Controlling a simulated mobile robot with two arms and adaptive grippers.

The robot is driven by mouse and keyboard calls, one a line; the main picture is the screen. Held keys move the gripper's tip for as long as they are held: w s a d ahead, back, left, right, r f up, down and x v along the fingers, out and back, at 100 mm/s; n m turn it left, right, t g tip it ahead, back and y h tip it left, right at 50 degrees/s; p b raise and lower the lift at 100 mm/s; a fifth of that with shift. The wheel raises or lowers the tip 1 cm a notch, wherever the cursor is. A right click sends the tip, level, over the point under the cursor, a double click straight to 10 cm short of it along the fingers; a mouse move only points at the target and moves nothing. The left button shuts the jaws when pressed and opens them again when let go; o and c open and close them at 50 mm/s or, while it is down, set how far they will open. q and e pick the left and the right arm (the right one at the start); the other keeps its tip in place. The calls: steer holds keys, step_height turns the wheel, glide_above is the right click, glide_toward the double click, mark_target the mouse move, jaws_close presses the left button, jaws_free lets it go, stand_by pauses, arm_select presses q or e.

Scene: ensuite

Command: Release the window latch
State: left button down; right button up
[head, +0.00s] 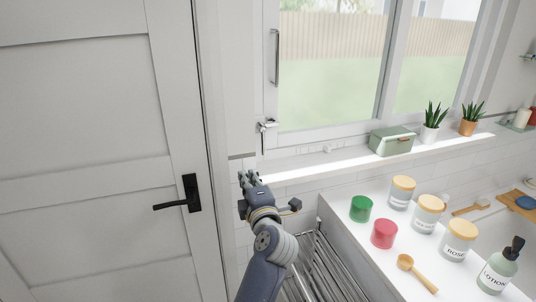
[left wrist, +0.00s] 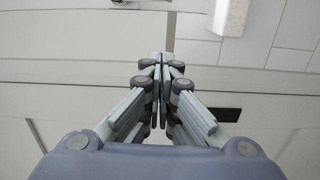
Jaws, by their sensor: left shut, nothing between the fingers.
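The window latch (head: 267,125) is a small white and metal fitting at the lower left corner of the window frame in the head view. The window (head: 335,70) has a white frame, and its sash looks closed. A grey vertical handle (head: 275,57) sits on the sash above the latch. My left gripper (head: 249,177) is below the latch and slightly left of it, apart from it. Its fingers are together and empty, as the left wrist view (left wrist: 162,62) also shows. I cannot identify the latch in the wrist view. My right gripper is out of view.
A white door with a black handle (head: 190,194) stands at left. The sill holds a green box (head: 391,141) and two potted plants. Jars (head: 384,234), a wooden scoop and a lotion bottle (head: 498,268) stand on the counter at right. A metal rack (head: 325,270) is below.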

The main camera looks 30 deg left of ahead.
arm_select(q)
steer(key=shift+d+r, duration=0.1)
steer(key=shift+d, duration=0.05)
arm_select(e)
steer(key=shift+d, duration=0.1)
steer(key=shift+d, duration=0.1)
arm_select(q)
steer(key=p+x, duration=0.2)
steer(key=x, duration=0.7)
steer(key=shift+w+a+r, duration=0.1)
steer(key=shift+w+a, duration=0.15)
steer(key=shift+w, duration=0.05)
steer(key=w, duration=0.1)
steer(key=w+d, duration=0.1)
steer(key=shift+w, duration=0.35)
steer(key=shift+w+d, duration=0.4)
steer(key=shift+w, duration=0.1)
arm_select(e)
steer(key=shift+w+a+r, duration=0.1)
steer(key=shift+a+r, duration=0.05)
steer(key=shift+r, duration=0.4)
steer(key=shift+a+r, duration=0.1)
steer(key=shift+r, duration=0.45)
arm_select(q)
steer(key=shift+w+f, duration=0.1)
steer(key=shift+f, duration=0.15)
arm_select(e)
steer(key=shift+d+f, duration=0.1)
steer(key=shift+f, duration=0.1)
